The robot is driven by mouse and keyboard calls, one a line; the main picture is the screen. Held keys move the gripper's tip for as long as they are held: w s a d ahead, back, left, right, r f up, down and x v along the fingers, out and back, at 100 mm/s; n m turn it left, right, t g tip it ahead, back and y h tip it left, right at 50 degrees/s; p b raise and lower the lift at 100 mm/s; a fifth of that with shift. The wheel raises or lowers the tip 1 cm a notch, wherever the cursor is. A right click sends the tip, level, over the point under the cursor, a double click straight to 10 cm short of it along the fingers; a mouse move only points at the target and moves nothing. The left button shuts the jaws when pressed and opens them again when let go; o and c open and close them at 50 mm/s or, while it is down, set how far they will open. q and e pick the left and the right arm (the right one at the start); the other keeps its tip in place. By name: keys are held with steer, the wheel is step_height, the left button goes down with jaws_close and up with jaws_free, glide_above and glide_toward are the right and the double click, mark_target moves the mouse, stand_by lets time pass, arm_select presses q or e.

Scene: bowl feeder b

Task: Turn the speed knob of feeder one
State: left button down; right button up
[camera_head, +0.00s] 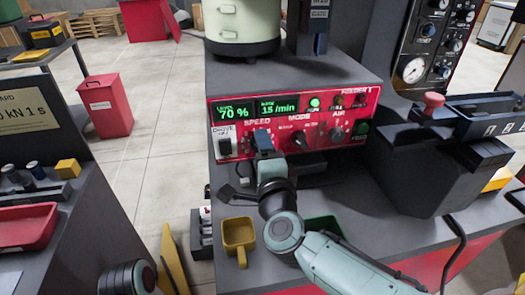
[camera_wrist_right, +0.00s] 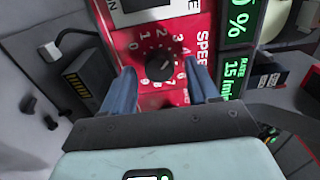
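The feeder's red control panel (camera_head: 278,128) shows displays reading 70 % and 15/min, with SPEED, MODE and AIR labels. My right gripper (camera_head: 263,138) is in front of the SPEED area and hides the speed knob in the head view. In the right wrist view the black speed knob (camera_wrist_right: 160,65) sits on a numbered dial. My right gripper's two blue fingers (camera_wrist_right: 161,70) stand open on either side of it, with visible gaps. Whether the fingertips reach the knob's depth, I cannot tell. My left gripper is not in view.
The mode knob (camera_head: 299,139) and the air knob (camera_head: 336,134) are to the right on the panel. A rocker switch (camera_head: 225,146) is to the left. A yellow scoop (camera_head: 238,237) lies on the bench below. A dark grey hopper (camera_head: 420,170) stands at right.

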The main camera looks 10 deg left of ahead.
steer(key=shift+s, duration=0.1)
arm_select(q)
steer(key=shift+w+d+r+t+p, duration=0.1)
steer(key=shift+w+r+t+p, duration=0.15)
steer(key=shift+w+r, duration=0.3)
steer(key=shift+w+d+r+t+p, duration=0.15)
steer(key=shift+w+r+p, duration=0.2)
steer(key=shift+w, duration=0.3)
arm_select(e)
steer(key=v, duration=1.3)
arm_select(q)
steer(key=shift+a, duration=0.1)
